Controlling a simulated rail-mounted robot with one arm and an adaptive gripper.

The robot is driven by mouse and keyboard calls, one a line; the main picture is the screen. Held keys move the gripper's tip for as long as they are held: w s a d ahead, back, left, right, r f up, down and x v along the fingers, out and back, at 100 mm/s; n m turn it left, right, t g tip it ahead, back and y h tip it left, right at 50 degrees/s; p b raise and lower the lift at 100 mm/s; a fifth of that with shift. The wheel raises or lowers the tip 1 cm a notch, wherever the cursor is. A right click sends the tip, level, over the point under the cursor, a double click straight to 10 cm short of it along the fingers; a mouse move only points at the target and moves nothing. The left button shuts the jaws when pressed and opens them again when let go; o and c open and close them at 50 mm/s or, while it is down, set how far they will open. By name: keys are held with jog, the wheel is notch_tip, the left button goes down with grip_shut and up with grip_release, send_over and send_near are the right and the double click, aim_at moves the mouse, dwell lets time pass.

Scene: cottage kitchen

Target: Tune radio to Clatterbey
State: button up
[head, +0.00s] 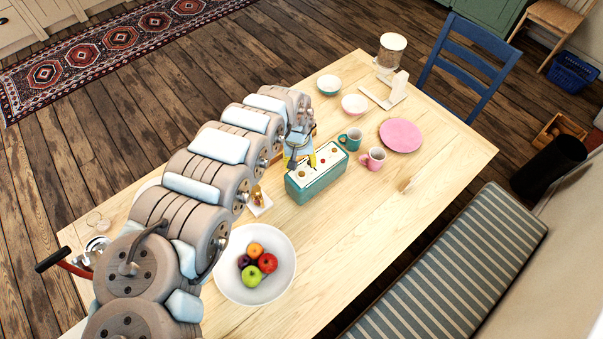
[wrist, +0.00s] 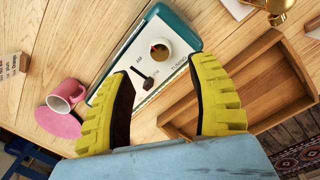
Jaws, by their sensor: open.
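The radio (head: 318,185) is a teal box with a pale top, standing on the wooden table beside my gripper (head: 299,152). In the wrist view the radio's pale top (wrist: 180,72) carries a round brass-coloured dial knob (wrist: 160,48) and a small black lever (wrist: 143,80). Lettering is printed around them; "AM" is legible, but I cannot make out the station names. My gripper (wrist: 163,72) has yellow ribbed fingers with dark pads, spread wide over the near part of the radio top. Nothing is between them in its grip; the knob lies beyond the fingertips.
A wooden tray (wrist: 250,92) lies right of the radio in the wrist view. Teal (head: 351,139) and pink (head: 373,159) mugs and a pink plate (head: 401,135) stand close to the radio. A fruit bowl (head: 277,285) is in front.

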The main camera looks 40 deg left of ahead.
aim_at(301, 174)
jog(key=shift+w+d+f+b, duration=0.1)
jog(key=shift+f+b, duration=0.05)
jog(key=shift+f, duration=1.55)
jog(key=shift+w+f+b, duration=0.1)
jog(key=shift+f+b, duration=0.05)
jog(key=shift+f, duration=1.55)
